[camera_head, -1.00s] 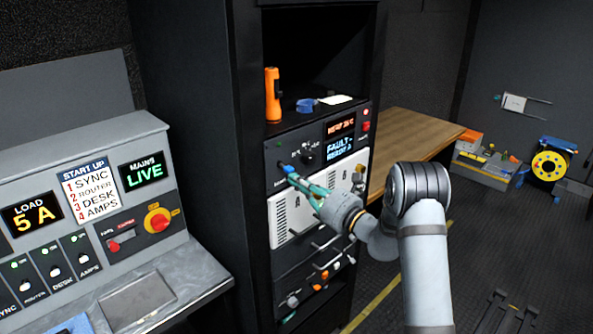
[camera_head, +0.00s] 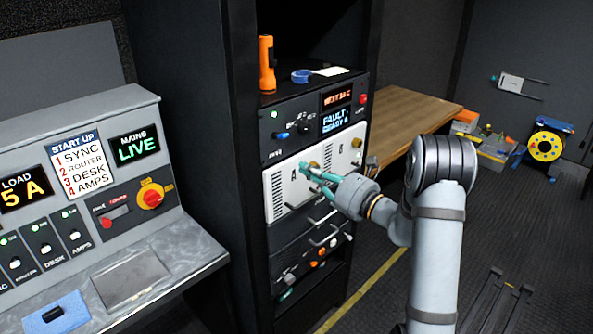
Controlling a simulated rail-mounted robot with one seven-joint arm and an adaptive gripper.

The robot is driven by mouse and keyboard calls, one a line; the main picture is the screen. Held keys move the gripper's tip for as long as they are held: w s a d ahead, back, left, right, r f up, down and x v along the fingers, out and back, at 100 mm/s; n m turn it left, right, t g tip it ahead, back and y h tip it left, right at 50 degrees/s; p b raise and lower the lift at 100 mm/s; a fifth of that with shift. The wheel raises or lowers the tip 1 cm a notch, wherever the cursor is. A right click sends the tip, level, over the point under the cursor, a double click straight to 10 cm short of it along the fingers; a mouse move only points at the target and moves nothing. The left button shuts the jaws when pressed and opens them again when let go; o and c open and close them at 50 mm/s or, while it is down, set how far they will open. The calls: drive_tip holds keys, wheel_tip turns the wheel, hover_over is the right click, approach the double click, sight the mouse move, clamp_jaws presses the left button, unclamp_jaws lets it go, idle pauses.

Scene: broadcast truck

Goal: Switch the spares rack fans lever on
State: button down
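The rack (camera_head: 245,170) stands in the middle of the view. Its upper black panel (camera_head: 268,116) carries a blue-tipped control (camera_head: 281,136), a round black knob (camera_head: 305,128) and lit displays, one reading a fault message. The small labels are too blurred to tell which control is the fans lever. My gripper (camera_head: 308,172), with teal fingers, is in front of the white panel (camera_head: 284,205), below and right of the blue-tipped control and apart from it. It appears to hold nothing. The fingers overlap in this view, so their opening is unclear.
An orange torch (camera_head: 266,63) and a blue tape roll (camera_head: 302,76) sit on the rack shelf. A grey console (camera_head: 90,115) stands at left. A wooden bench (camera_head: 420,118) is behind the rack. Lower panels have protruding handles and knobs (camera_head: 289,279). Dark floor at right is largely open.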

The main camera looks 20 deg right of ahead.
drive_tip(key=v, duration=0.2)
drive_tip(key=b+v, duration=0.1)
drive_tip(key=v, duration=0.3)
drive_tip(key=shift+r, duration=0.4)
drive_tip(key=shift+a, duration=0.1)
